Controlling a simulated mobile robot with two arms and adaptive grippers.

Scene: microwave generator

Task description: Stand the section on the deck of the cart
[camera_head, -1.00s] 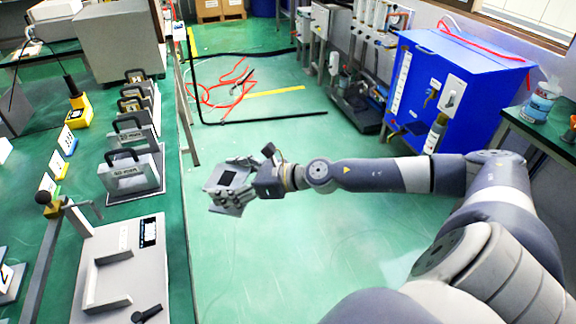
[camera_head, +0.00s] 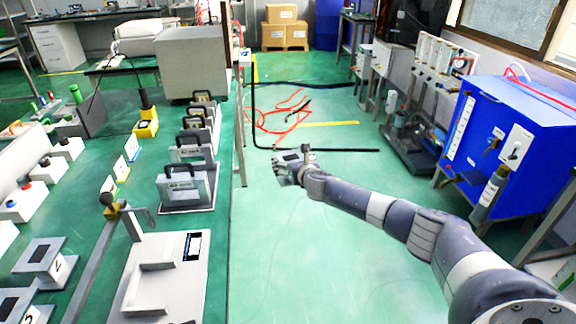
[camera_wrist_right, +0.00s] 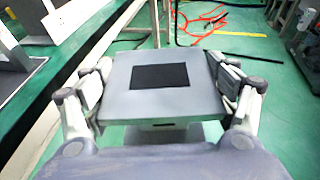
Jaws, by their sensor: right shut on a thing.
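My right gripper (camera_head: 284,171) is shut on a grey waveguide-like section with a flat square top and a dark rectangle on it. In the right wrist view this section (camera_wrist_right: 150,101) fills the space between the two fingers of the right gripper (camera_wrist_right: 163,92), which press on its left and right sides. Its top looks roughly level. The gripper holds it in the air over the green floor, right of the long green bench. Its underside is mostly hidden. I cannot pick out the cart or its deck. My left gripper is not in view.
The green bench (camera_head: 219,262) at left carries several handled grey blocks (camera_head: 187,186), a grey plate with an L-shaped fence (camera_head: 192,285) and pieces with dark tops (camera_head: 42,256). A blue cabinet (camera_head: 520,135) stands at right. Red cables (camera_head: 272,122) lie on the floor ahead.

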